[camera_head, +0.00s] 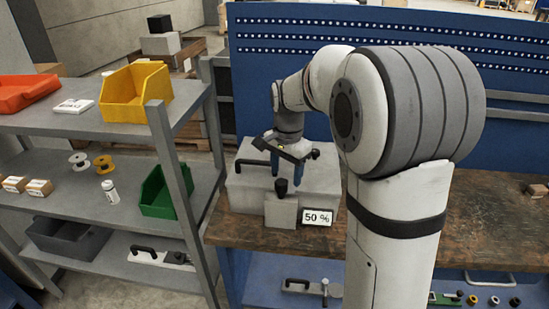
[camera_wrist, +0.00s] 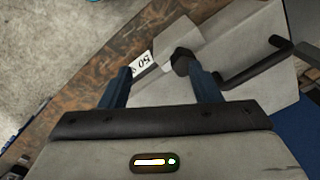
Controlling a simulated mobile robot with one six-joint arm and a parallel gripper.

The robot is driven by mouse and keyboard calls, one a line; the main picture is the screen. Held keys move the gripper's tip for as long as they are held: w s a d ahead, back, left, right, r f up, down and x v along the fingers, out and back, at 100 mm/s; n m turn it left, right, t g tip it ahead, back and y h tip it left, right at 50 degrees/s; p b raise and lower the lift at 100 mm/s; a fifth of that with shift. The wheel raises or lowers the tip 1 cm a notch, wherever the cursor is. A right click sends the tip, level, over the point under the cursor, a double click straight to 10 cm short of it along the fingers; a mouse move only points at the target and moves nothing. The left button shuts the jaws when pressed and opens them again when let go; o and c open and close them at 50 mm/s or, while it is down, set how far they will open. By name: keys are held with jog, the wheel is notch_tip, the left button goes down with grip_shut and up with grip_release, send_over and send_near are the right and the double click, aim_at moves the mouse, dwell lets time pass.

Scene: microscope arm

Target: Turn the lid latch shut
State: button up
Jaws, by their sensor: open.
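A grey box (camera_head: 320,185) with a lid stands on the workbench and has a black bar handle (camera_head: 247,164) on its left. A smaller grey block (camera_head: 281,212) at its front carries a black knob (camera_head: 281,187), which looks like the latch. My gripper (camera_head: 286,172) is open, its blue fingers pointing down just above the knob. In the wrist view the knob (camera_wrist: 183,62) shows near the right finger of my gripper (camera_wrist: 160,68), seemingly beyond the fingertips. I cannot tell any contact, and nothing is held.
A white "50 %" sign (camera_head: 317,217) stands right of the block. Left is a grey shelf (camera_head: 105,125) with a yellow bin (camera_head: 135,95) and a green bin (camera_head: 160,192). A blue pegboard (camera_head: 270,75) rises behind the wooden bench (camera_head: 250,235), which has free room at front left.

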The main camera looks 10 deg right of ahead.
jog(key=m+p, duration=0.1)
jog(key=m, duration=0.1)
send_over(282, 182)
jog(key=shift+f, duration=0.4)
notch_tip(282, 182, down, 8)
jog(key=shift+r+p, duration=0.25)
jog(key=shift+p, duration=0.55)
